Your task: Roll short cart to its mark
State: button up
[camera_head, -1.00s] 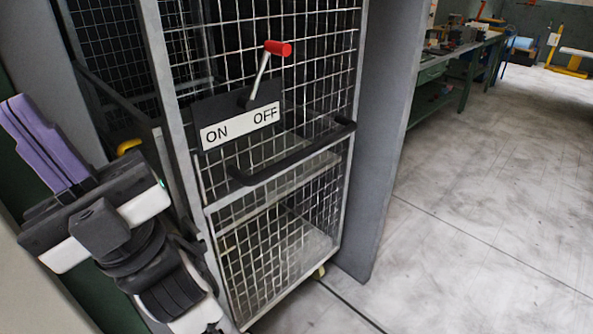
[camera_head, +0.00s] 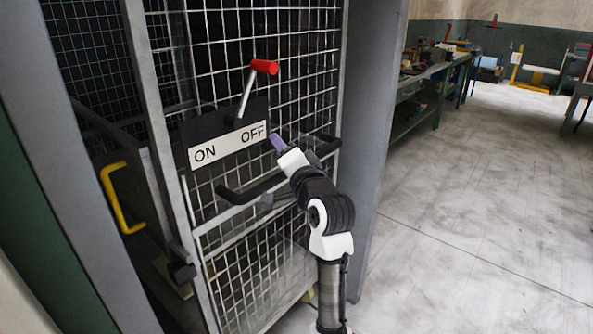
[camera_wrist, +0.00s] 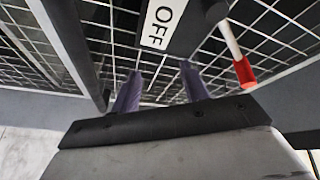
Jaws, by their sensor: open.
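A wire-mesh cage cart (camera_head: 265,60) stands in a grey frame in the head view, with a black push bar (camera_head: 240,192) across its front. A lower dark cart with a yellow handle (camera_head: 118,198) shows partly behind it at the left; I cannot tell which is the short cart. My gripper (camera_head: 279,143) is in front of the mesh, near the right part of the bar. In the wrist view its two purple fingers (camera_wrist: 160,92) are apart with nothing visible between them, pointing at the mesh. No floor mark is clearly recognisable.
An ON/OFF plate (camera_head: 228,143) with a red-tipped lever (camera_head: 262,67) is on the mesh front, close to my gripper. A grey post (camera_head: 373,140) stands right of the cage. Green workbenches (camera_head: 420,100) line the back; the floor (camera_head: 480,190) at right is open.

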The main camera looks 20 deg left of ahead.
jog(key=w+d+f+m+g+h, duration=0.25)
jog(key=w+d+f+m, duration=0.2)
jog(key=d+f, duration=0.35)
jog(key=p+x, duration=0.2)
jog(key=x, duration=1.1)
jog(key=shift+a+p, duration=0.3)
jog(key=shift+a, duration=0.05)
jog(key=shift+s+f+y, duration=0.1)
jog(key=shift+s+y, duration=0.05)
jog(key=shift+y, duration=0.1)
grip_shut()
